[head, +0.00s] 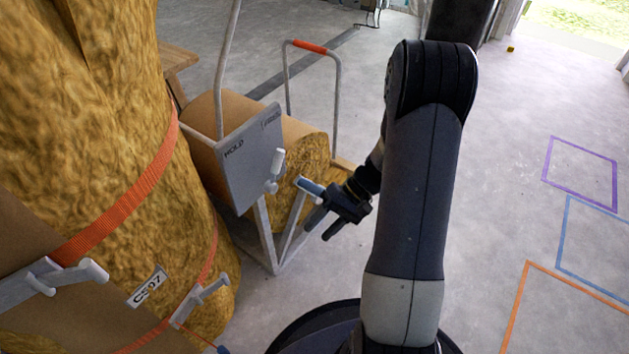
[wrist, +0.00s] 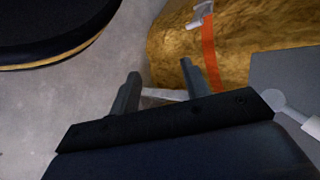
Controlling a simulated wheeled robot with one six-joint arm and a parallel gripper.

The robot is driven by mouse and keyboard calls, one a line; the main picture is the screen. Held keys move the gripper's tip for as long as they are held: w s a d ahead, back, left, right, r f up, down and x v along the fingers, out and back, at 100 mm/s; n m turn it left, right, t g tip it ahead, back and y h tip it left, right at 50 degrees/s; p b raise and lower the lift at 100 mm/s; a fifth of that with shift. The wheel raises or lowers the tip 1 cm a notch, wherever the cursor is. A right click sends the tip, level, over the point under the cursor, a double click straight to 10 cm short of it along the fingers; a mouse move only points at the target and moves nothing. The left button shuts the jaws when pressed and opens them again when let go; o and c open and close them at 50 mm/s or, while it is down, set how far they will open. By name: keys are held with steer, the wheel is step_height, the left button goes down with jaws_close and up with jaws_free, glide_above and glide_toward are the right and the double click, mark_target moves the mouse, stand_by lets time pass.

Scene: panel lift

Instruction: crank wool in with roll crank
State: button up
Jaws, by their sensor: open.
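The wool roll (head: 306,150), golden and partly wrapped in brown paper, lies on a grey metal cart frame. My gripper (head: 322,226) is open and empty just below and right of that bar. A small gap seems to separate them, but contact is hard to judge. In the wrist view the open fingers (wrist: 160,82) have only floor, a pale frame bar and golden wool beyond them.
A grey panel (head: 243,163) marked HOLD and FREE carries a pale lever (head: 275,172). A tall strapped wool bale (head: 120,120) with latches fills the left. A hoop handle with a red grip (head: 310,47) stands behind the roll. Floor at right is clear, with coloured outlines.

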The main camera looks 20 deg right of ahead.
mark_target(313, 186)
steer(key=w+r+n+t+h+p, duration=0.2)
steer(key=w+r+n+t+h, duration=0.1)
steer(key=w+r+n+h, duration=0.75)
steer(key=shift+m, duration=0.85)
steer(key=f+b, duration=0.1)
steer(key=f, duration=0.2)
steer(key=w+d+f+b, duration=0.1)
steer(key=f+b, duration=0.1)
steer(key=f, duration=0.1)
steer(key=w+d+f+b, duration=0.1)
steer(key=f, duration=0.3)
steer(key=shift+w+b, duration=0.1)
steer(key=shift+b, duration=0.3)
steer(key=shift+r, duration=0.1)
steer(key=shift+c, duration=0.6)
jaws_close()
